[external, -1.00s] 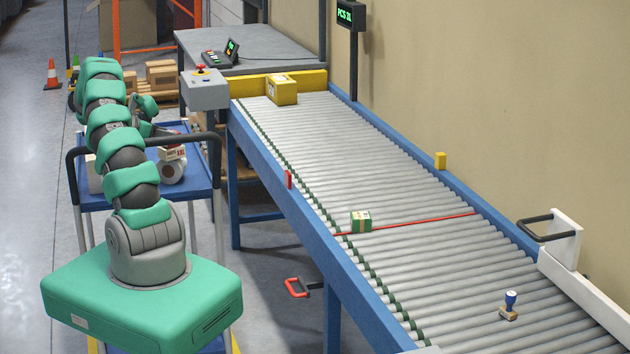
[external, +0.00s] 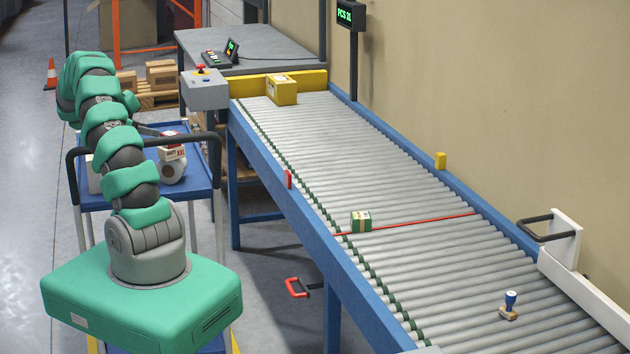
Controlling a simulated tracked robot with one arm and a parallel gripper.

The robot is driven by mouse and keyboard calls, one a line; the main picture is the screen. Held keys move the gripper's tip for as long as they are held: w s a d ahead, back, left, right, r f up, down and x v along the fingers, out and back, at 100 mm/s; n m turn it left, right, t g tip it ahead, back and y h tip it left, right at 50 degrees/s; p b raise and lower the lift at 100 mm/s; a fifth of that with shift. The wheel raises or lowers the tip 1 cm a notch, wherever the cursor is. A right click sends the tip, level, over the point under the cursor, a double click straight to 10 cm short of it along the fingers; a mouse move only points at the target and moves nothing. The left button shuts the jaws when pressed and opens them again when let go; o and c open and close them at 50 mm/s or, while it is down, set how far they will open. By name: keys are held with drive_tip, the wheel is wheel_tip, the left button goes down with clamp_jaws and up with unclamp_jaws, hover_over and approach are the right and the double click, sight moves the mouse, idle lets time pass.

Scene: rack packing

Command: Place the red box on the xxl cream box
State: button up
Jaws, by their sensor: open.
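A small cream box with red markings (external: 171,153) sits on the blue cart, above a white roll-like item; its lettering, possibly XXL, is too small to read surely. Another pale box (external: 95,174) stands at the cart's left, partly hidden by my arm. I cannot pick out a separate, clearly red box. My gripper (external: 168,134) is small and dark behind my arm, over the far part of the cart, close to the marked box in the picture. It is open, and I see nothing held in it. My arm hides much of the cart top.
A roller conveyor (external: 330,150) runs along the right, carrying a yellow box (external: 282,90), a green box (external: 361,221) and a stamp (external: 509,305). The cart's handle rails (external: 213,150) rise beside my arm.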

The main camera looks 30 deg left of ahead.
drive_tip(key=shift+v, duration=2.6)
